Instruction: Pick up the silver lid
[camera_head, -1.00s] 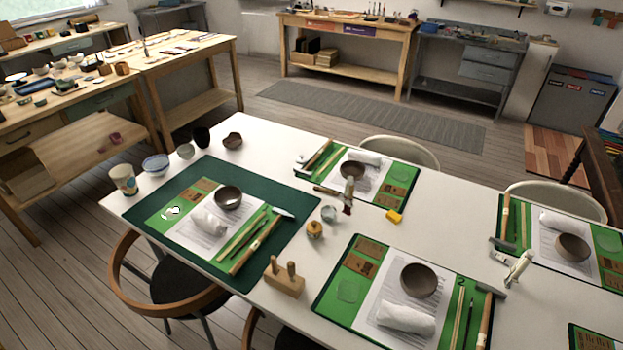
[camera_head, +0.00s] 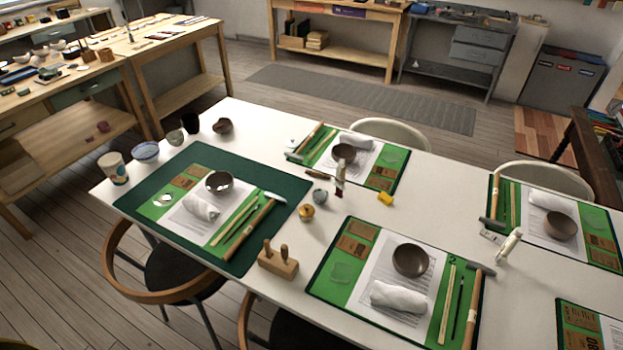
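I cannot make out the silver lid for certain. A small jar with a greyish top (camera_head: 320,197) stands near the middle of the white table, and its top could be a lid. A small amber jar (camera_head: 306,212) stands just in front of it. A shiny, pale, glinting piece (camera_head: 163,200) lies on the left green mat, too small to identify. Neither of my grippers is in view.
The long white table (camera_head: 240,120) carries several green mats with bowls, cloths and tools. A wooden block with pegs (camera_head: 278,260) stands near its front edge. Chairs (camera_head: 165,270) crowd the near side. A wooden workbench (camera_head: 165,40) stands behind left; grey floor is open beyond.

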